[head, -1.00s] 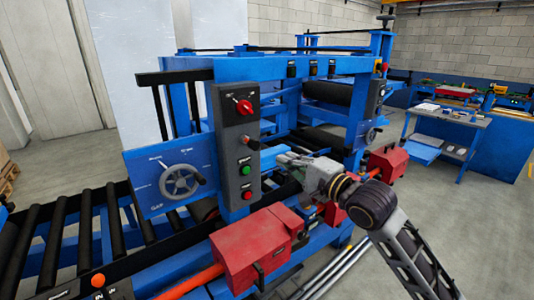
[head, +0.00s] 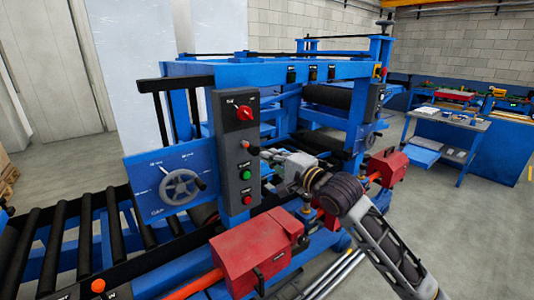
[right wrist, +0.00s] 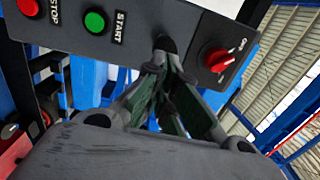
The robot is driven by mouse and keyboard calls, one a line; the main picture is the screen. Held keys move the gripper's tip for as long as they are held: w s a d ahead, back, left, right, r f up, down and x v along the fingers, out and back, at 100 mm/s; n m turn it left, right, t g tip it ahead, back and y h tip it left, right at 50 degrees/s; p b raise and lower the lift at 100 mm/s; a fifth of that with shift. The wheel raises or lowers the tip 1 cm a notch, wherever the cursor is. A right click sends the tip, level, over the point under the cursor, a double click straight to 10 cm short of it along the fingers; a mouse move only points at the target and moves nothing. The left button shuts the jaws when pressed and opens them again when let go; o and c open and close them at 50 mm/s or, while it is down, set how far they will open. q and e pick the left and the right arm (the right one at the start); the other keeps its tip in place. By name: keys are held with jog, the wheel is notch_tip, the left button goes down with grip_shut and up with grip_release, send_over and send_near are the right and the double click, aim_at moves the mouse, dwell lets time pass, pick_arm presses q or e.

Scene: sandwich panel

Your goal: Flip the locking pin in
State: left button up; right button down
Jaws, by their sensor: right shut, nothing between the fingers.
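The grey control box (head: 236,150) stands upright on the blue machine frame. A small dark peg-like part (head: 252,149) sticks out of its right side in the head view; I cannot tell for sure whether it is the locking pin. In the right wrist view a dark round part (right wrist: 165,44) sits on the box face between the green START button and the red switch. My right gripper (head: 267,154) is shut and empty, its tips close to that part. The right wrist view shows the converging fingers (right wrist: 166,62); contact is unclear. My left gripper is not in view.
The box carries a red rotary switch (head: 244,112), a green button (head: 246,175) and a red button (head: 247,200). A handwheel (head: 180,187) is on the blue plate to the left. Red housings (head: 262,250) and (head: 388,165) flank my right arm. Rollers (head: 60,235) lie front left.

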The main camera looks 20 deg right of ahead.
aim_at(253, 150)
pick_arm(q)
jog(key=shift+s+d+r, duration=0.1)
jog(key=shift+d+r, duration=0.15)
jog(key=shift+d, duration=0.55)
pick_arm(e)
jog(key=shift+x, duration=1.1)
pick_arm(q)
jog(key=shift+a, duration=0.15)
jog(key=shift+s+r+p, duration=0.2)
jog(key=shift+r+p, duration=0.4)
jog(key=shift+p, duration=0.05)
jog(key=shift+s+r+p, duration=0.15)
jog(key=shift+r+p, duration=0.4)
jog(key=shift+p, duration=0.1)
pick_arm(e)
jog(key=shift+x, duration=1.45)
